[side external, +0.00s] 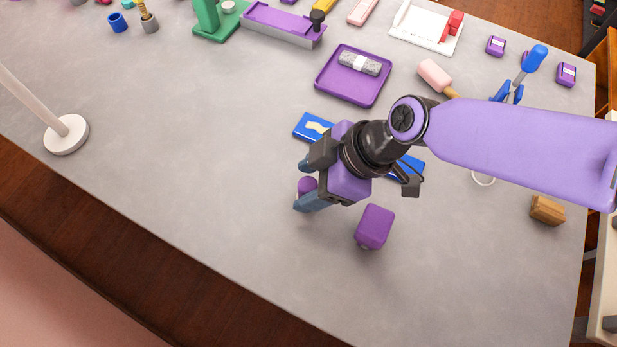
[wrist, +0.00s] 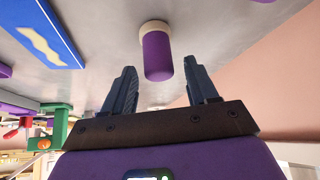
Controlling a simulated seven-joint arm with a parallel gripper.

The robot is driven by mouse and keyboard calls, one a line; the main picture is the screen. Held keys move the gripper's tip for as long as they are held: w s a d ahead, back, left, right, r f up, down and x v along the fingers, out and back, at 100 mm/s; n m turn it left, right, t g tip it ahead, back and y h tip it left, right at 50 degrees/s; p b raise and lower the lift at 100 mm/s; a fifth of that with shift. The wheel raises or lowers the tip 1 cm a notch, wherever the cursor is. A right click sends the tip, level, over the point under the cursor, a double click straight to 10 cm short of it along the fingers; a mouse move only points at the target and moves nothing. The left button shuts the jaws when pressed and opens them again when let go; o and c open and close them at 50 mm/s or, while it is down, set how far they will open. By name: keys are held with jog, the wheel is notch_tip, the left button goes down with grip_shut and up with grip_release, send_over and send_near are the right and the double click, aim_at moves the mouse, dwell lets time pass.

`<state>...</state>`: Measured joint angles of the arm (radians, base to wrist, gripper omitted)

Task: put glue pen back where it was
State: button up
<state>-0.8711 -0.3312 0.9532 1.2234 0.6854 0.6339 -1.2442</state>
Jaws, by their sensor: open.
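A purple cylinder with a cream end, likely the glue pen (wrist: 157,55), stands on the grey table in the wrist view, its cream end against the tabletop. In the side view only a small purple part of it (side external: 306,185) shows beside my fingers. My gripper (side external: 305,186) is open. In the wrist view its two dark fingertips (wrist: 163,80) point toward the cylinder, one on each side of its line, with no visible grip on it. A blue flat piece with a cream wavy mark (side external: 313,127) lies behind my gripper, partly hidden by it.
A purple block (side external: 376,226) stands just right of my gripper. A purple tray (side external: 330,88) with a grey roll (side external: 359,63) lies behind. A wooden block (side external: 547,209) is at the right. A white post base (side external: 66,136) stands at the left; the table between is clear.

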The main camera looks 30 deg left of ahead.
jog(key=v, duration=1.1)
jog(key=shift+r, duration=0.1)
jog(key=d+r+m+t+h, duration=0.1)
jog(key=d+m+h, duration=0.15)
jog(key=d, duration=1.15)
jog(key=d+r+m+h, duration=0.1)
jog(key=d+r+m, duration=0.15)
jog(key=d, duration=1.25)
jog(key=s+d+f+m+h, duration=0.1)
jog(key=s+d, duration=0.3)
jog(key=d, duration=0.9)
jog(key=s+d+f+m+t+h, duration=0.1)
jog(key=s+d+m, duration=0.2)
jog(key=d, duration=1)
jog(key=shift+s+f+m+t, duration=0.3)
jog(key=shift+s+f+m, duration=0.1)
jog(key=shift+s, duration=0.15)
